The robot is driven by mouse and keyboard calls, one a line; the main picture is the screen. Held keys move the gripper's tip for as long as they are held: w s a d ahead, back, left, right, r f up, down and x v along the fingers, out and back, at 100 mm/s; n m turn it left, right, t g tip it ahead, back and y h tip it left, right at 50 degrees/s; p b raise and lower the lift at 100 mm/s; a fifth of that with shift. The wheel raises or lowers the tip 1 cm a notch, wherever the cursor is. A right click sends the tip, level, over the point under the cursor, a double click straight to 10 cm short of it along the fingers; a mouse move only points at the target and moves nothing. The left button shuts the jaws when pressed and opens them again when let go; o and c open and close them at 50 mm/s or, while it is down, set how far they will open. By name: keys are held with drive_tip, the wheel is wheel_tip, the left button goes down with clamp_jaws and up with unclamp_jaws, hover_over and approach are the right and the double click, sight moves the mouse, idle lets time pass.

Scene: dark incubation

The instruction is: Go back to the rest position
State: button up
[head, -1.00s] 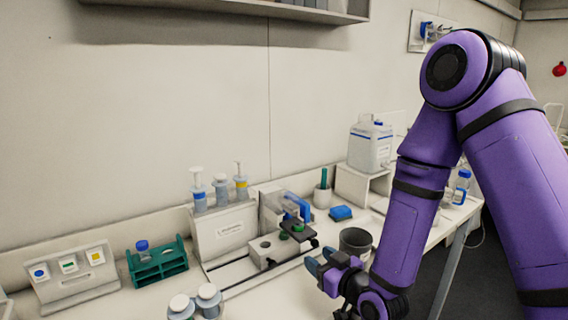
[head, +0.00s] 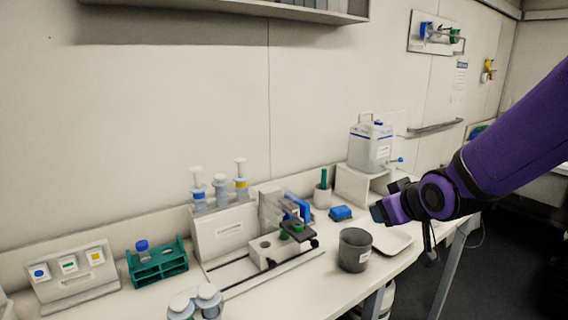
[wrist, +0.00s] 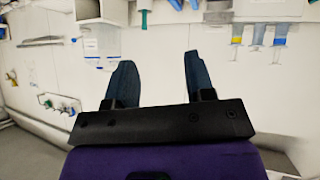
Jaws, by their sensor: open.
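My gripper (head: 379,212) is at the right of the head view, on the end of my purple arm. It is raised above the bench, near the white tray, with its fingers towards the left. In the wrist view its two dark blue fingers (wrist: 155,82) stand apart with nothing between them. The view past the fingers shows the wall and bench gear turned over.
Open floor (head: 510,262) lies to the right.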

drive_tip(key=s+d+r+m+g+h, duration=0.1)
drive_tip(key=s+d+r, duration=0.3)
drive_tip(key=s, duration=0.7)
drive_tip(key=s+d+r+m+g+h, duration=0.1)
drive_tip(key=s+d+r+m+g, duration=0.2)
drive_tip(key=s+r, duration=0.3)
drive_tip(key=s+d+g, duration=0.1)
drive_tip(key=s, duration=0.4)
drive_tip(key=shift+s+d+r+m, duration=0.15)
drive_tip(key=shift+s+d+m, duration=0.05)
drive_tip(key=shift+s+m, duration=0.2)
